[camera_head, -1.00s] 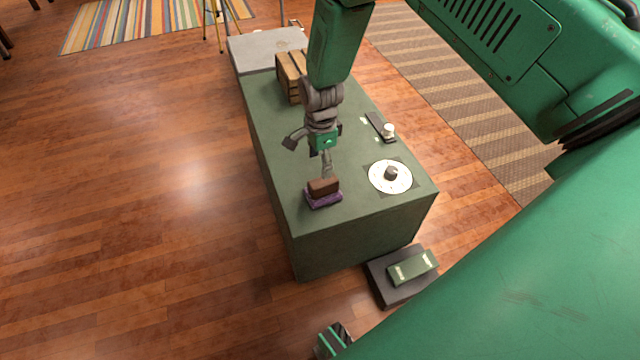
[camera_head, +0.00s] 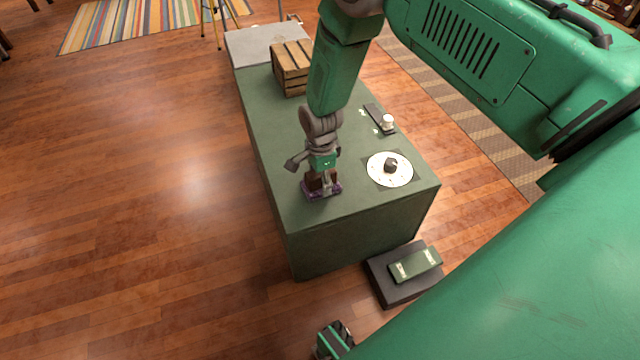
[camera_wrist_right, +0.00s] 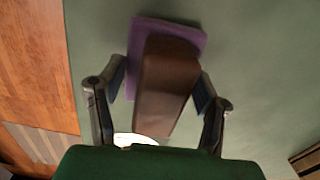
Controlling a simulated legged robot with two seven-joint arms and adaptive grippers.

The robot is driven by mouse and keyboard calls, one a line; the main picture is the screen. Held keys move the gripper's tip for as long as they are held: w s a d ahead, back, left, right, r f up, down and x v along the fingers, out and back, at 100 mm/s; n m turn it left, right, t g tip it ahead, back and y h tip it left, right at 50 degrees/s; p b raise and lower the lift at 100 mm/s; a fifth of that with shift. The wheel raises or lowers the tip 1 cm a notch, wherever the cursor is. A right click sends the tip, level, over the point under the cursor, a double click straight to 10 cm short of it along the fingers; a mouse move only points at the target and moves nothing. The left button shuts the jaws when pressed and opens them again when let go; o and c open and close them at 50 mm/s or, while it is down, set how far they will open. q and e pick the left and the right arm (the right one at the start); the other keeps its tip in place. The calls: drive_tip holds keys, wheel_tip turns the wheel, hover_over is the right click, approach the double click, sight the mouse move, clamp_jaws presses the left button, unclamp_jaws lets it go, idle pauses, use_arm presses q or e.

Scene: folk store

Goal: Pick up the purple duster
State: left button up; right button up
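The purple duster, a purple pad with a brown block-shaped handle, lies near the front left corner of the green counter (camera_head: 345,208); its pad (camera_head: 310,194) shows below my right gripper (camera_head: 321,183). In the right wrist view, the purple pad (camera_wrist_right: 143,40) sticks out beyond the brown handle (camera_wrist_right: 168,85). My right gripper (camera_wrist_right: 160,86) is open, with one finger on each side of the handle. A gap shows at the left finger; the right finger is close to the handle, and contact is unclear.
A white round dial plate (camera_head: 375,172) with a dark knob lies right of the duster. A dark strip with a white knob (camera_head: 387,121) is behind it. A wooden crate (camera_head: 290,78) stands further back. A dark pedestal with a green pedal (camera_head: 415,265) is on the floor.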

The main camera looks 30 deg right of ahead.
drive_tip(key=shift+s+f, duration=0.1)
drive_tip(key=c, duration=0.4)
drive_tip(key=shift+a, duration=0.15)
drive_tip(key=c, duration=0.7)
drive_tip(key=shift+a, duration=0.2)
drive_tip(key=shift+c, duration=1)
drive_tip(key=shift+a, duration=0.15)
drive_tip(key=shift+r, duration=0.2)
drive_tip(key=shift+d+r+p, duration=0.25)
drive_tip(key=shift+r+p, duration=0.05)
drive_tip(key=shift+r, duration=0.05)
wheel_tip(320, 180, up, 9)
drive_tip(key=p, duration=0.3)
drive_tip(key=shift+a+r, duration=0.1)
drive_tip(key=shift+a, duration=0.05)
use_arm(q)
drive_tip(key=r, duration=0.3)
drive_tip(key=shift+a+r, duration=0.25)
drive_tip(key=shift+r, duration=0.15)
